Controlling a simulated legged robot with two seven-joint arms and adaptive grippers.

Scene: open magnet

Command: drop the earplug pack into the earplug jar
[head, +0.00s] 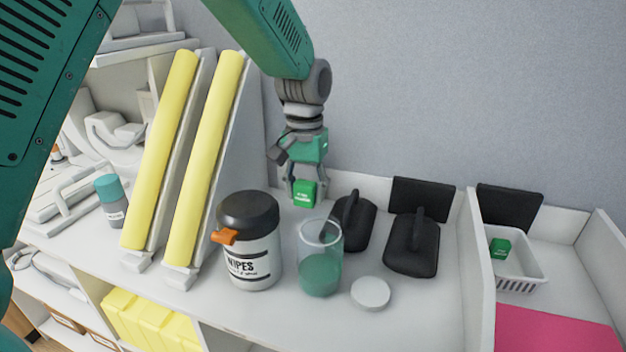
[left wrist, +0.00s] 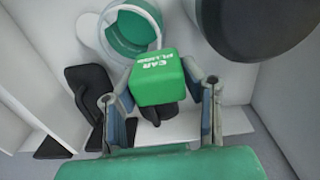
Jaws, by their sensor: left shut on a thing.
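A green earplug pack (head: 304,193) is held between the fingers of my left gripper (head: 305,190), above the shelf and behind the jar. In the left wrist view the green pack (left wrist: 158,78) sits between both fingertips of the left gripper (left wrist: 160,95), with white lettering on it. The clear earplug jar (head: 320,262) stands upright and open, with green contents at its bottom. In the left wrist view the jar (left wrist: 128,30) lies beyond the pack, partly hidden by it. A white round lid (head: 370,292) lies beside the jar. My right gripper is not in view.
A wipes canister (head: 252,245) with a black lid stands left of the jar. A white basket (head: 520,262) holding another green pack (head: 500,247) stands beyond a divider. Yellow-edged panels (head: 205,160) rise at left.

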